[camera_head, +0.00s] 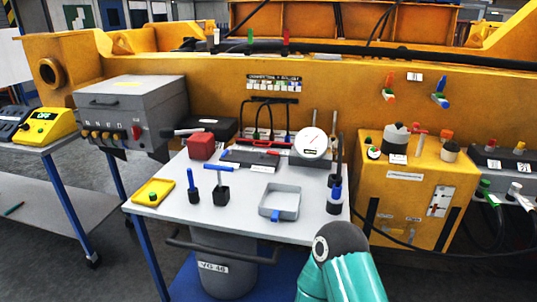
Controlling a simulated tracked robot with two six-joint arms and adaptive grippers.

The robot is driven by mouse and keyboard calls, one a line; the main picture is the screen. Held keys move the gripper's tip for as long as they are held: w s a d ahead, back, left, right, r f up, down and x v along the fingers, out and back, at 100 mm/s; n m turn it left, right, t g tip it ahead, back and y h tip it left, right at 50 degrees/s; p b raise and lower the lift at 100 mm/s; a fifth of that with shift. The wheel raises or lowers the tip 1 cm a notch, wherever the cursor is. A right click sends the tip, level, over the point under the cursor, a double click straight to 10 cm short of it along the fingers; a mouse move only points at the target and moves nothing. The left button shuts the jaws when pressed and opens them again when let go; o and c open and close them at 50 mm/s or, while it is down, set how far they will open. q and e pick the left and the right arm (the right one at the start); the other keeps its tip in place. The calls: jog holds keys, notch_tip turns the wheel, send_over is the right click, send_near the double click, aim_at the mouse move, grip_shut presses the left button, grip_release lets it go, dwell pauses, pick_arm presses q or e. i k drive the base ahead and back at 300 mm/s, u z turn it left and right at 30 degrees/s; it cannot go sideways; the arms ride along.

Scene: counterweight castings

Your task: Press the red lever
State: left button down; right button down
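Several red handles show, and I cannot tell for certain which is the task's lever. A red-orange lever (389,80) stands upright on the yellow casting's face at the right, beside a blue lever (441,90). A red upright handle (286,37) stands along the casting's top edge, beside a green one (250,36). A small red part (434,208) sits on a pale plate on the yellow box's front. One of my teal arms shows at the bottom, right of centre, overlapping the table's front edge. Neither gripper shows.
The grey table (240,228) holds a red block (201,147), a yellow button box (153,192), a grey tray (280,202), a round white dial (310,142) and several upright tools. A yellow box (405,190) stands right of it. A grey control box (130,105) stands left.

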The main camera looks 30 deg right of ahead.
aim_at(268, 152)
jog(key=z, duration=0.15)
jog(key=i, duration=0.9)
jog(key=u, duration=0.1)
